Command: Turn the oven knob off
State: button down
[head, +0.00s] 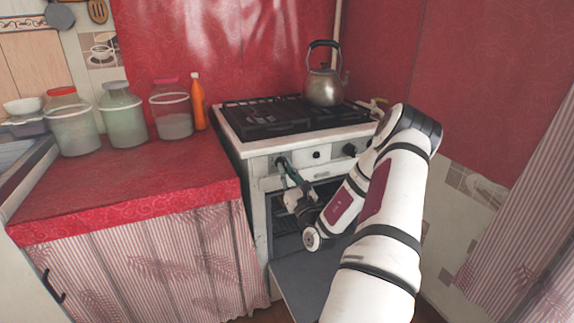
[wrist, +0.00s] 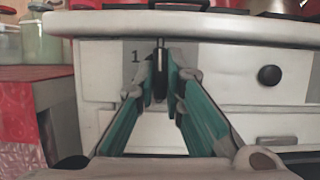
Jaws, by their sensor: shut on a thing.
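The white stove (head: 232,125) stands against the red wall, with a row of black controls on its front panel. My gripper (head: 285,170) is at the left end of that panel. In the wrist view my gripper (wrist: 161,82) has its teal fingers closed on the left black knob (wrist: 159,66). The fingers partly hide this knob, and a "1" mark shows on the panel to its left. Another black knob (wrist: 269,75) is to the right, apart from the fingers. The oven door (head: 305,285) hangs open below my gripper.
A metal kettle (head: 325,88) stands on the cooktop. The red counter (head: 130,185) at left holds several jars (head: 122,117) and an orange bottle (head: 198,103). My arm fills the space in front of the stove's right side.

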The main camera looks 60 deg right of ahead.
jog(key=shift+w+r+m, duration=0.1)
jog(key=shift+m, duration=0.3)
jog(key=c, duration=1.7)
grip_release()
jog(key=v, duration=1.2)
